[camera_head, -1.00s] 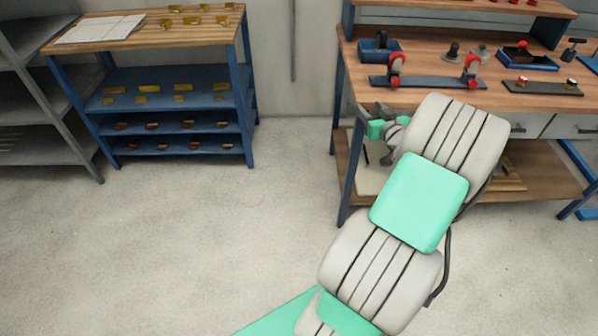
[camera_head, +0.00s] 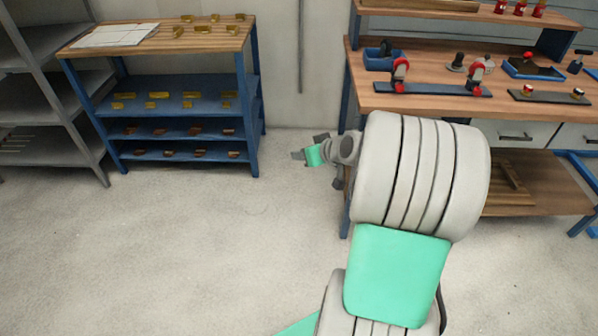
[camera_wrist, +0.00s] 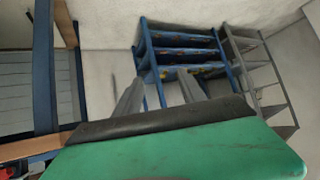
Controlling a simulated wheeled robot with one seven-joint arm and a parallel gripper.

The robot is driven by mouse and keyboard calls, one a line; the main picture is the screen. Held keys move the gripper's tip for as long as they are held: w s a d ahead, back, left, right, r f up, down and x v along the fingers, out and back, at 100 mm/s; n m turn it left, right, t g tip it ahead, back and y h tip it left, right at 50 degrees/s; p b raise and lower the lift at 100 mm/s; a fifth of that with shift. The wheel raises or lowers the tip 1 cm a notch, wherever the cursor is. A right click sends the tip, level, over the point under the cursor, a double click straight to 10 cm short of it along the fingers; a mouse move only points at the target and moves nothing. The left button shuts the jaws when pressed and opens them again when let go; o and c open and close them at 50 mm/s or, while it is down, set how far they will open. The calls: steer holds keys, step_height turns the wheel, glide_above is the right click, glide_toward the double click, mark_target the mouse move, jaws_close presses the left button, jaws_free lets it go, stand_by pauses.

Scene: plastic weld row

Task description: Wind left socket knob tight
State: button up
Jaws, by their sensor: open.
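The workbench (camera_head: 430,100) stands at the right in the head view. On it, a blue plate (camera_head: 440,90) carries two upright fittings with red parts, a left one (camera_head: 400,72) and a right one (camera_head: 476,74). I cannot tell which of these is the left socket knob. My gripper (camera_head: 298,155) is open and empty, left of the bench and below its top, pointing left. Its two grey fingers also show in the wrist view (camera_wrist: 160,92).
A blue shelf unit (camera_head: 250,105) with brass and copper-coloured pieces stands at the left, beside a grey rack (camera_head: 45,90). A blue bin (camera_head: 378,60) and several tools lie on the bench. The bench's blue leg is close to my wrist. The floor between is clear.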

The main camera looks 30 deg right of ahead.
steer(key=shift+g, duration=0.6)
steer(key=a, duration=0.1)
steer(key=s+a+f, duration=0.1)
steer(key=a, duration=0.1)
steer(key=s+a, duration=0.1)
steer(key=shift+s+a+f+b, duration=0.1)
steer(key=shift+a+f+b, duration=0.15)
steer(key=shift+b, duration=0.05)
